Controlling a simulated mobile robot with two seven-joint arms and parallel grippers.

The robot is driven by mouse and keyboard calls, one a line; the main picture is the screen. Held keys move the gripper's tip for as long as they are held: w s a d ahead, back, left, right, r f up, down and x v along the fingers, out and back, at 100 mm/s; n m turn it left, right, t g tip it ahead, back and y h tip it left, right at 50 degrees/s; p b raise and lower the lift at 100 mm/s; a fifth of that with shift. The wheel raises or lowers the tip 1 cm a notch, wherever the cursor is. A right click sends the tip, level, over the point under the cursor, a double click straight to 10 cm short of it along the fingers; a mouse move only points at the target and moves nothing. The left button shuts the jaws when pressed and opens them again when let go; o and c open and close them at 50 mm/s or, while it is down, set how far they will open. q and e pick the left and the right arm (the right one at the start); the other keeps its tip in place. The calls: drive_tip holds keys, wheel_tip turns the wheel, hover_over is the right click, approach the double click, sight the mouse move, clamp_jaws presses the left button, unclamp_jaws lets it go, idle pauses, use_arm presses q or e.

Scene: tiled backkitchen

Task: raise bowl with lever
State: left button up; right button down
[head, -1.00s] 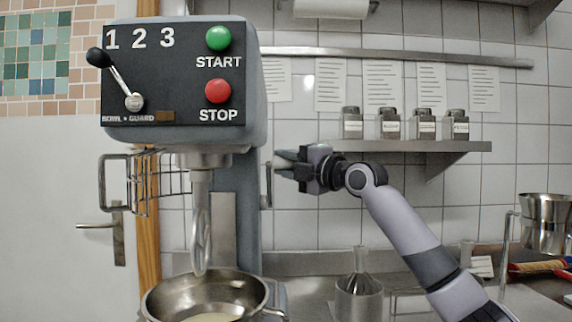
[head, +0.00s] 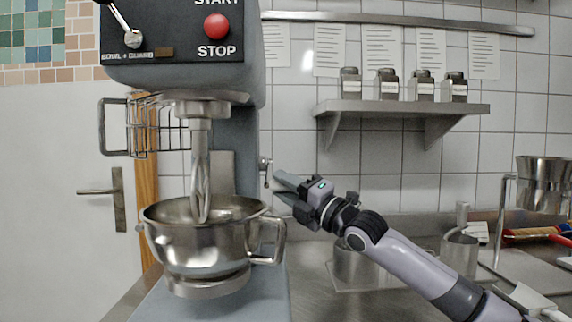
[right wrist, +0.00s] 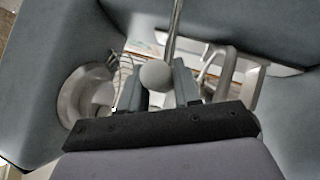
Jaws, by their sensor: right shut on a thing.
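The grey mixer (head: 190,80) stands at the left in the head view. Its steel bowl (head: 190,245) sits in the holder below, and the lower end of the hook (head: 200,175) reaches inside the rim. The small lever (head: 266,172) is on the column's right side. My right gripper (head: 281,187) is shut on the lever's handle end, pointing left and up. In the right wrist view the lever's rod and round knob (right wrist: 157,75) lie between my right fingers (right wrist: 158,88). My left gripper is not in view.
A wall shelf (head: 400,107) with several jars hangs above my right arm. Steel containers (head: 352,262) stand on the counter behind the arm. A wire guard (head: 150,125) hangs at the mixer's left. The space right of the bowl is fairly clear.

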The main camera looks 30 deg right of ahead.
drive_tip(key=w+d+f, duration=0.2)
drive_tip(key=w+f, duration=0.1)
drive_tip(key=f, duration=0.3)
drive_tip(key=w+d+f, duration=0.2)
drive_tip(key=w+f, duration=0.2)
drive_tip(key=f, duration=0.3)
drive_tip(key=shift+h+p, duration=0.3)
drive_tip(key=shift+p, duration=0.15)
drive_tip(key=c, duration=0.9)
unclamp_jaws()
